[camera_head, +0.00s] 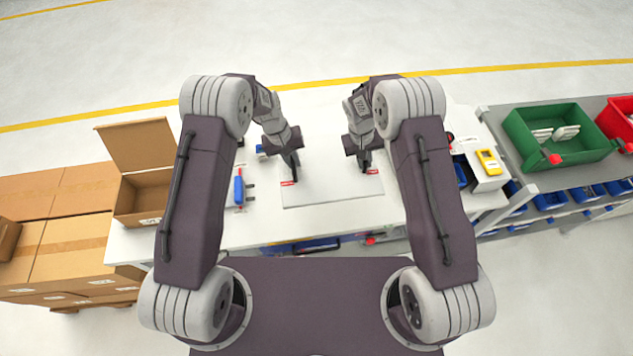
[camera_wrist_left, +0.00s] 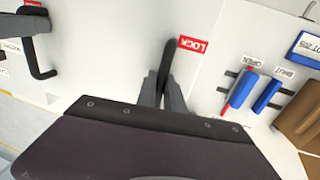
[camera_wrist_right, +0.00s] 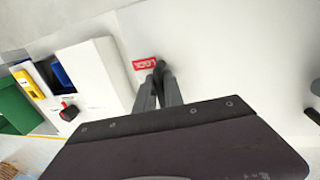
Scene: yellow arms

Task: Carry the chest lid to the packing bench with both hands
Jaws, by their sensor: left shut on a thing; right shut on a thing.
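The chest lid (camera_head: 332,192) is a flat white panel with black handles and red lock labels, in the middle of the white bench (camera_head: 265,232). My left gripper (camera_head: 294,172) is shut on the lid's left handle; the left wrist view shows the dark handle (camera_wrist_left: 166,62) between its fingers beside a red label. My right gripper (camera_head: 364,164) is shut on the right handle (camera_wrist_right: 159,72), beside another red label. The fingers hide part of each handle. I cannot tell whether the lid rests on the surface or is slightly raised.
An open cardboard box (camera_head: 140,205) stands at the left bench end, by stacked cartons (camera_head: 70,245). A blue-handled item (camera_head: 239,188) lies left of the lid. A yellow device (camera_head: 488,161) sits to the right. A green bin (camera_head: 533,152) stands on the grey rack beyond.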

